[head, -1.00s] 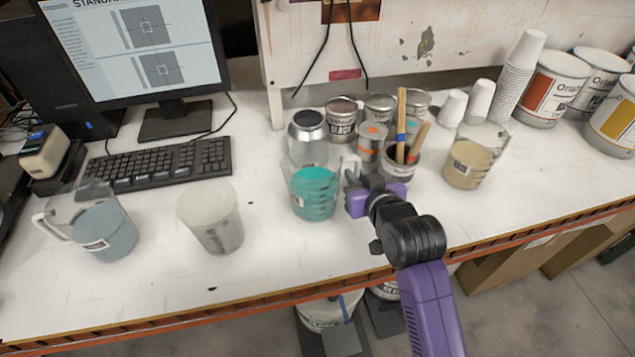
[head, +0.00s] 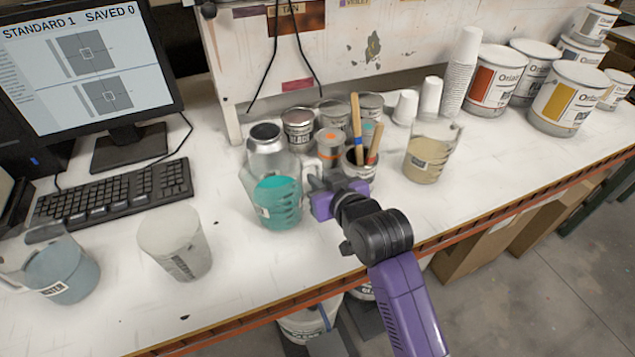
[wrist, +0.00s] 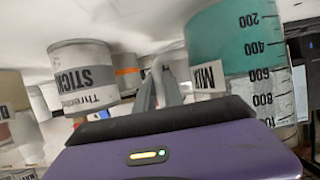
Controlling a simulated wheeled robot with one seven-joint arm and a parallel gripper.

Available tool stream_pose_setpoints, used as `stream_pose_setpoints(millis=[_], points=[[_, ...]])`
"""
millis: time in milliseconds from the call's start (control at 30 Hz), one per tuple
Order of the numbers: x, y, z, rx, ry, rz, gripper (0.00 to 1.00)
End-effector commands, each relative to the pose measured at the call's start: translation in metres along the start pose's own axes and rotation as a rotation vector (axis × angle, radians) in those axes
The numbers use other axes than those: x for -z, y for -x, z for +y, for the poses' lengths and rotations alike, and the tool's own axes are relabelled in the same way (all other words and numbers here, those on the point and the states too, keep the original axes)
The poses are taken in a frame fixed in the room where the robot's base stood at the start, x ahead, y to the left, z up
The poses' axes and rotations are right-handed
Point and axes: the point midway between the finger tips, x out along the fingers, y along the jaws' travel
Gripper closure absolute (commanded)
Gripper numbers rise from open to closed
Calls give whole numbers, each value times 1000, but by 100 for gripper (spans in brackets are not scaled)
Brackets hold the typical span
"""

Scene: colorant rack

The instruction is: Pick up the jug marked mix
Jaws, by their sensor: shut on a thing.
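The jug marked mix (head: 277,203) is clear with teal liquid and appears to stand on the white bench, in the middle of the head view. In the wrist view the teal jug (wrist: 240,50) is at the right, with part of its MIX label showing. My gripper (head: 314,184) is at the jug's right side, shut on its handle. The fingers (wrist: 160,88) meet the handle in the wrist view.
A silver can (head: 268,152) stands close behind the jug. A can with stir sticks (head: 362,165) is close behind the gripper. A jug of beige liquid (head: 427,158) stands to the right. A whitish beaker (head: 175,243) and a grey-blue jug (head: 62,270) stand left. The bench's front is clear.

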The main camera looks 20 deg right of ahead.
Motion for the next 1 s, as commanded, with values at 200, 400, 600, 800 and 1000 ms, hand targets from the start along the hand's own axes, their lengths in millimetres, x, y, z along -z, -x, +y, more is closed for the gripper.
stream_pose_setpoints(millis=[200, 400, 600, 800, 1000], points=[[22, 8, 0, 0, -2, 10, 100], [44, 17, 0, 1, -2, 11, 100], [67, 27, 0, 1, -2, 10, 100], [90, 36, 0, 0, -2, 11, 100], [112, 46, 0, 0, -2, 10, 100]])
